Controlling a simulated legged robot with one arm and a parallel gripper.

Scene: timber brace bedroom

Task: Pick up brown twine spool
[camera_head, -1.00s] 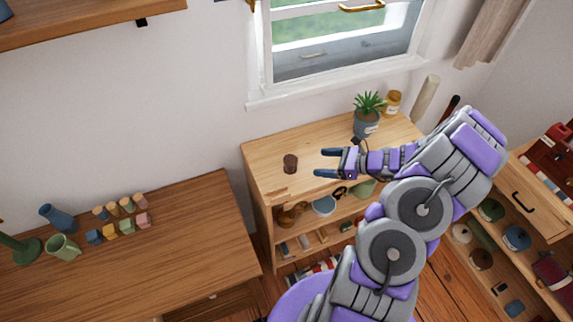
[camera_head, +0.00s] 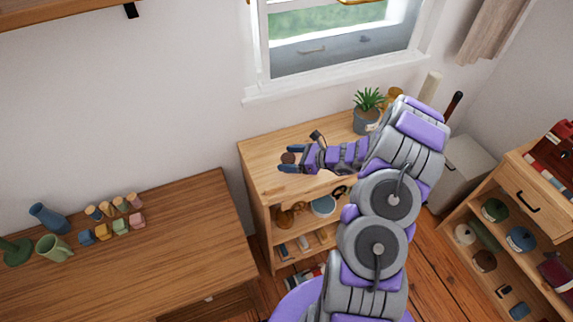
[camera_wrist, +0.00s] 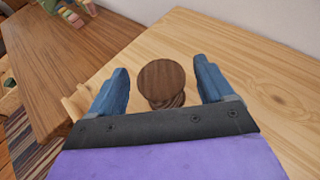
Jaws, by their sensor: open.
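The brown twine spool (camera_head: 288,157) stands upright on the light wooden shelf top (camera_head: 262,152), near its left part. It also shows in the wrist view (camera_wrist: 161,83), with its round dark top facing the camera. My gripper (camera_head: 288,161) is open, with one blue finger on each side of the spool. In the wrist view the fingers (camera_wrist: 160,88) stand apart from the spool, with a gap on both sides. The lower part of the spool is partly hidden behind the gripper's dark front edge.
A potted plant (camera_head: 368,108) and an amber jar (camera_head: 394,97) stand at the back right of the shelf top. A darker wooden table (camera_head: 180,240) with small blocks, a green mug (camera_head: 55,248) and a blue vase (camera_head: 48,217) is at left. The wall and window are behind.

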